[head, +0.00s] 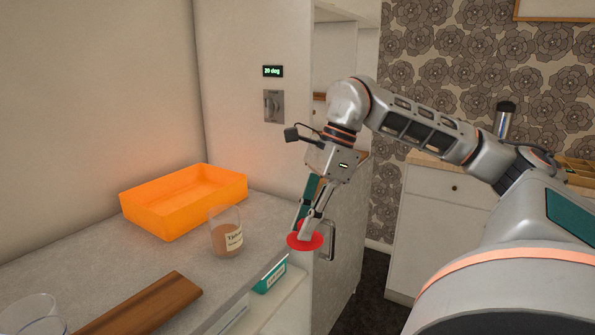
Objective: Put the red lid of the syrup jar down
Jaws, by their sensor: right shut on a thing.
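The red lid (291,241) is a flat round disc held in my right gripper (304,229). The gripper points down and is shut on the lid, near the counter's right front edge. I cannot tell whether the lid touches anything below. A clear glass jar (225,238) with brown contents and a pale label stands open on the grey counter (190,265), to the left of the lid. Its label is too small to read surely. My left gripper is not in view.
An orange tray (160,215) stands behind the jar. A wooden board (145,305) lies in front, and a clear glass (35,318) is at the lower left. Below the counter edge is a teal box (270,279). Some counter around the jar is bare.

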